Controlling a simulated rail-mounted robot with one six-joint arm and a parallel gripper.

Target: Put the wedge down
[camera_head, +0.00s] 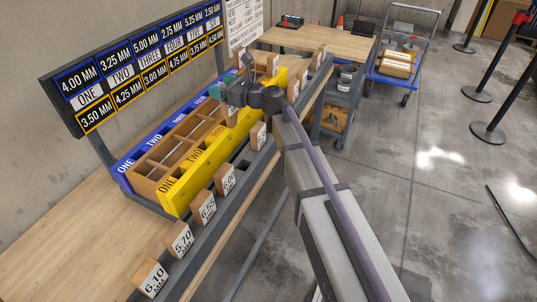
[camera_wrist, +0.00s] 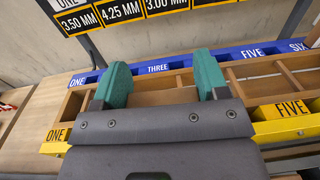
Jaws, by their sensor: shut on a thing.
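My gripper (camera_head: 230,84) is over the sorting box, near the middle of its length. In the wrist view its two teal fingers (camera_wrist: 160,82) stand apart, shut on a wooden wedge (camera_wrist: 164,96) that shows as a brown surface between them. In the head view the wedge (camera_head: 230,116) seems to show just below my gripper; my arm hides part of this area. The sorting box (camera_head: 178,172) has wooden compartments between a blue strip with number words at the back and a yellow one (camera_head: 198,160) at the front. I cannot tell whether the wedge touches the box.
Labelled wooden blocks stand along the grey rail in front, among them the 6.10 block (camera_head: 151,277) and the 5.70 block (camera_head: 179,240). A dark empty slot (camera_head: 243,160) shows in the rail. A size board (camera_head: 140,60) stands behind. A grey cart (camera_head: 340,110) stands beyond the rail.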

